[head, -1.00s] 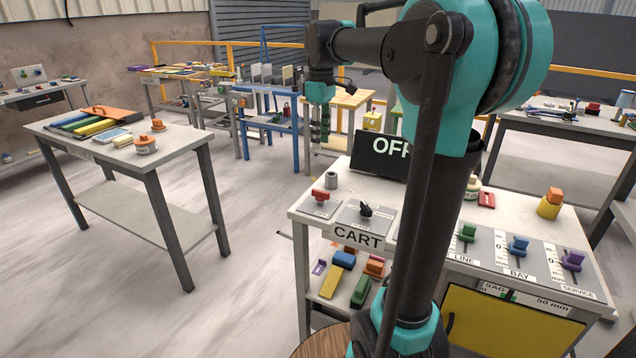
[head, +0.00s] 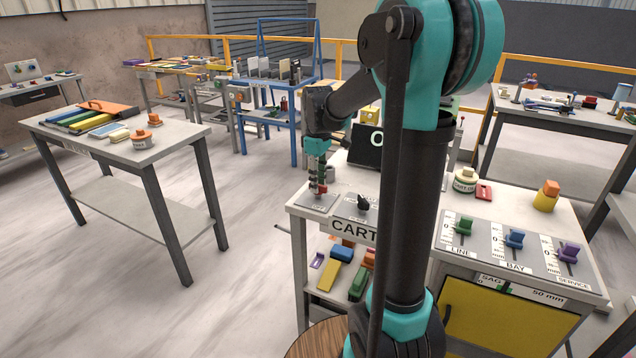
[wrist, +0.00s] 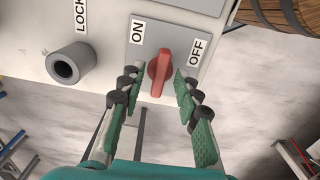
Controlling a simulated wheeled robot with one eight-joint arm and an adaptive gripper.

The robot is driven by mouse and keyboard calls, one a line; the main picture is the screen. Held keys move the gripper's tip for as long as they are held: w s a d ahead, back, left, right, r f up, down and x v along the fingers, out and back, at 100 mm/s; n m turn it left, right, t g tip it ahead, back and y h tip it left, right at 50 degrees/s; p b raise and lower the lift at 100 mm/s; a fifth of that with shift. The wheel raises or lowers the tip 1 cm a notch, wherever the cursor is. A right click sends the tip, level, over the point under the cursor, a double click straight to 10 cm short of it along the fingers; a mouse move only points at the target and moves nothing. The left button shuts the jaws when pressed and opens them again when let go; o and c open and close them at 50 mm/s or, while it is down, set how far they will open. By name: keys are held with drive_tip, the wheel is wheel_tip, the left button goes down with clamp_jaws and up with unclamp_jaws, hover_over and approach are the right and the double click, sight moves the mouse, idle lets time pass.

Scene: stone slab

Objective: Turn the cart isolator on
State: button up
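The red isolator handle (wrist: 160,72) sits on a grey plate (wrist: 178,35) at the cart bench's front left corner. In the wrist view the plate has an ON label (wrist: 137,32) on the left and an OFF label (wrist: 197,50) on the right. The handle points between the two labels. My gripper (wrist: 155,88) is open, its green fingertips on either side of the handle, with a gap showing on each side. In the head view my gripper (head: 319,186) is lowered over the plate and partly hides the handle.
A grey cylinder (wrist: 68,65) by a LOCK label stands beside the plate. A black switch (head: 363,202) lies to the right. A dark sign (head: 366,148) stands behind, partly hidden by my arm. Green, blue and purple levers are farther right.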

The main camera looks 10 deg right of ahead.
drive_tip(key=shift+f, duration=0.3)
clamp_jaws()
